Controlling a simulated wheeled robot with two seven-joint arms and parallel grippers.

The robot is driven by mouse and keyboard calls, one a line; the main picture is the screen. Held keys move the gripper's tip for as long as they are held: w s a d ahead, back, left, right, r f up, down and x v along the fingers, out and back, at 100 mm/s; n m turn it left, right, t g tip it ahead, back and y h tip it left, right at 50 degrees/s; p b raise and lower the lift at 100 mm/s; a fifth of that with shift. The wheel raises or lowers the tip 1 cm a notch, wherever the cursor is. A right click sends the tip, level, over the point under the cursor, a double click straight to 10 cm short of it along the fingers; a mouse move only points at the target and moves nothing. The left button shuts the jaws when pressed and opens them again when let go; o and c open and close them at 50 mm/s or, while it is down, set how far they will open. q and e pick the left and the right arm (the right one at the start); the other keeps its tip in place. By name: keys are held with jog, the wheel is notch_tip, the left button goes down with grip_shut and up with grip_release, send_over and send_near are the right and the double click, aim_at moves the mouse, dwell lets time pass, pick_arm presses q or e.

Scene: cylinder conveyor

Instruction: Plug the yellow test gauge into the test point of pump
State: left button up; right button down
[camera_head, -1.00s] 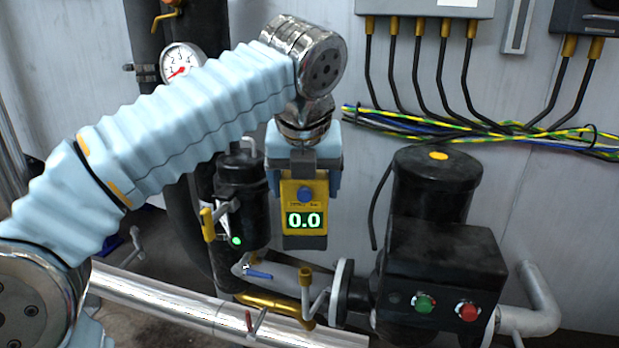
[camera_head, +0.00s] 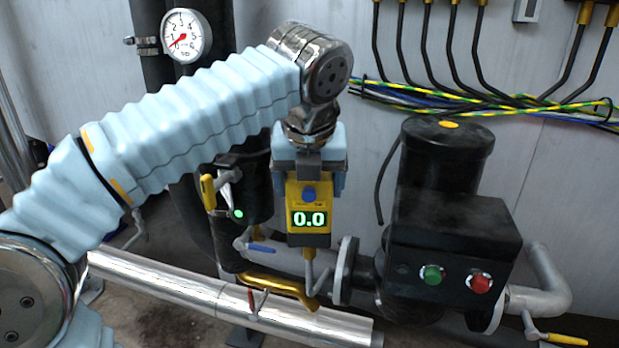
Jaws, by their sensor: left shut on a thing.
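The yellow test gauge (camera_head: 308,198) hangs upright in the middle of the view, its green display reading 0.0. My left gripper (camera_head: 309,172) is above it, pointing down and shut on its top. The pump (camera_head: 445,235) stands to the right, a black motor with a black box carrying a green and a red button. The gauge's black lower end is in front of the pipework left of the pump flange (camera_head: 344,270). It hides the brass-topped fitting there, so I cannot tell whether they touch. My right gripper is not in view.
A round dial gauge (camera_head: 186,36) is on the dark pipe at the back left. Cables (camera_head: 440,97) run along the wall. A shiny pipe (camera_head: 190,290) crosses low in front. A blue-handled valve (camera_head: 262,247) is left of the yellow gauge.

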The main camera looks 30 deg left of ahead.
pick_arm(q)
jog(key=shift+p, duration=0.85)
dwell(1.4)
jog(key=shift+f+b, duration=1.1)
jog(key=shift+f, duration=0.6)
jog(key=o, duration=1.1)
jog(key=p+v, duration=0.3)
jog(key=v, duration=1)
jog(key=shift+s+r+p, duration=0.15)
jog(key=shift+r+p, duration=0.15)
jog(key=shift+r, duration=0.05)
